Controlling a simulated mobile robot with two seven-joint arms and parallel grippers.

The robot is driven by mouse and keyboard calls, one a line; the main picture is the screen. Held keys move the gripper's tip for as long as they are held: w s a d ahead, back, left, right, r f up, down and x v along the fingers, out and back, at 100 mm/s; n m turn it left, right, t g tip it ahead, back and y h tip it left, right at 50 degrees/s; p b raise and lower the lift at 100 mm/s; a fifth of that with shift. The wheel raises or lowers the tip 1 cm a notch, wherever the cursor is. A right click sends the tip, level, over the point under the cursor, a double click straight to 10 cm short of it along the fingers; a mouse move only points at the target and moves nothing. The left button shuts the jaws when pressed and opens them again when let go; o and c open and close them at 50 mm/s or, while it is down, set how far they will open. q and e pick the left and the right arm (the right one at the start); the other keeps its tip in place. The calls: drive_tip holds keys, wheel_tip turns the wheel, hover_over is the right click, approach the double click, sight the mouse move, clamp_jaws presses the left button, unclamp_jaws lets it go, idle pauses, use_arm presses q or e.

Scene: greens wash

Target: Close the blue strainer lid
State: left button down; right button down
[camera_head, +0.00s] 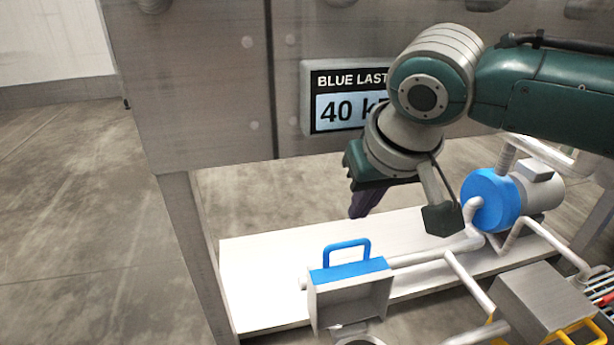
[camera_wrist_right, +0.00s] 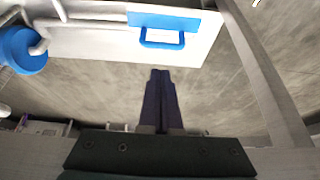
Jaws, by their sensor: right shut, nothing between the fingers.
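The blue strainer lid (camera_head: 348,270) shows low in the head view, with a blue loop handle on its upper edge and a grey, box-like face below it towards me. My left gripper is out of view.
A blue-ended pump (camera_head: 491,200) and white pipes stand on the white base plate (camera_head: 260,262), right of the lid. A grey box (camera_head: 545,303) with a yellow handle is at lower right. A metal panel with a display (camera_head: 340,95) rises behind. Floor at left is clear.

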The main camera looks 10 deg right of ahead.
drive_tip(key=b+x, duration=0.6)
drive_tip(key=x, duration=0.2)
drive_tip(key=shift+f, duration=0.1)
